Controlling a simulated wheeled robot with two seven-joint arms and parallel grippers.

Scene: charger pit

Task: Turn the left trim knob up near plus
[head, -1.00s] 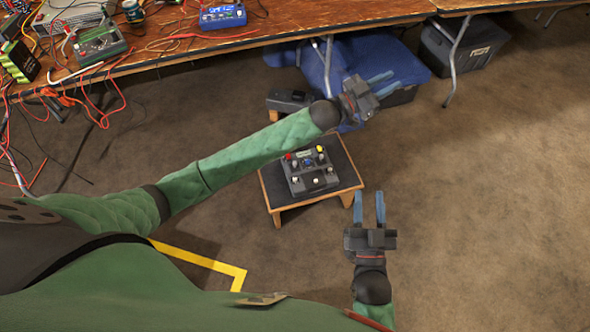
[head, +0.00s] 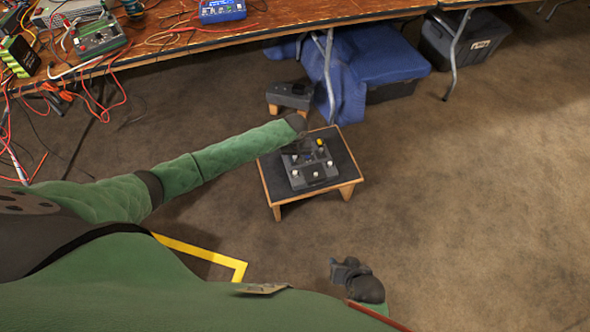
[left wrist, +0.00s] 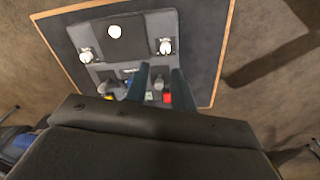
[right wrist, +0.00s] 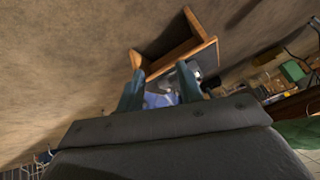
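A dark grey control box (head: 312,177) sits on a small black-topped stool. Its near row has pale round knobs; the front-left one (head: 295,173) shows in the head view and at the right in the left wrist view (left wrist: 165,46). I cannot read any plus mark or tell which knob is the trim knob. My left gripper (head: 300,147) is over the box's far-left part and hides it. In the left wrist view its fingers (left wrist: 161,70) are apart, with a small grey knob (left wrist: 158,84) seen between them; contact is unclear. My right gripper (right wrist: 158,78) is open and empty, low at right, away from the box.
The stool top (head: 270,176) has bare margins around the box. A cluttered workbench (head: 180,45) runs across the back, with blue cloth (head: 345,85) beneath. The carpet to the right is clear.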

